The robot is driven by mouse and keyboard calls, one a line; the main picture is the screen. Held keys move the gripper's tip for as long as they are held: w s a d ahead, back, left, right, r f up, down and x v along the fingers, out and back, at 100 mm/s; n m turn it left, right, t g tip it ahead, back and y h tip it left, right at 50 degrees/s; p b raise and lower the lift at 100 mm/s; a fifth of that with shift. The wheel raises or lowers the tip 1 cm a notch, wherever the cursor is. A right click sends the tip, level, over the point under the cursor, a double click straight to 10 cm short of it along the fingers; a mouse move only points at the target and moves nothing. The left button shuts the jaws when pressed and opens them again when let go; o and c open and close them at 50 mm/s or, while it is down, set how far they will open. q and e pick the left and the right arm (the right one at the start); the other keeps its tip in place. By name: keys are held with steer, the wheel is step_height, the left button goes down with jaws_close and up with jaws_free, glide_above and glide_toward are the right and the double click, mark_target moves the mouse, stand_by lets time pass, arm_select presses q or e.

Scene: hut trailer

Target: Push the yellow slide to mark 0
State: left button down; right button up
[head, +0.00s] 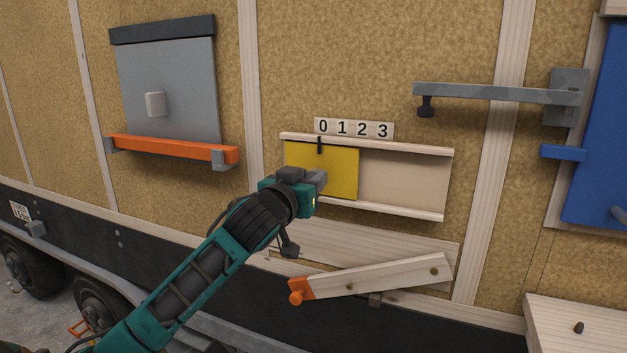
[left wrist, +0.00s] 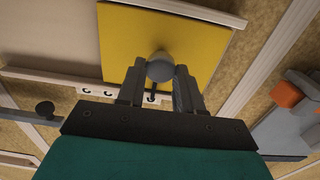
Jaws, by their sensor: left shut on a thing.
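The yellow slide (head: 335,165) sits in the left part of a pale wooden rail frame (head: 400,209) on the wall. Its black pointer (head: 319,145) stands under the 0, very slightly left of it, on the number strip (head: 355,129). My left gripper (head: 318,181) is in front of the slide's lower part and hides some of it. In the left wrist view the slide (left wrist: 205,40) carries a round grey knob (left wrist: 160,67). My left gripper (left wrist: 160,80) has one finger on each side of this knob and is shut on it. My right gripper is not in view.
Below the frame is a tilted wooden bar with an orange end (head: 375,277). A grey swing arm (head: 490,93) is at upper right, by a blue panel (head: 600,130). A grey hatch with an orange bar (head: 175,148) is at left. The frame's right part is empty.

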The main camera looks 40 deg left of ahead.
arm_select(q)
steer(key=c, duration=0.8)
jaws_free()
steer(key=shift+a, duration=0.3)
steer(key=shift+o, duration=0.2)
steer(key=shift+s+d, duration=0.1)
steer(key=shift+s, duration=0.05)
steer(key=shift+s+d, duration=0.1)
steer(key=shift+s, duration=0.2)
steer(key=v, duration=1.2)
steer(key=shift+p, duration=0.45)
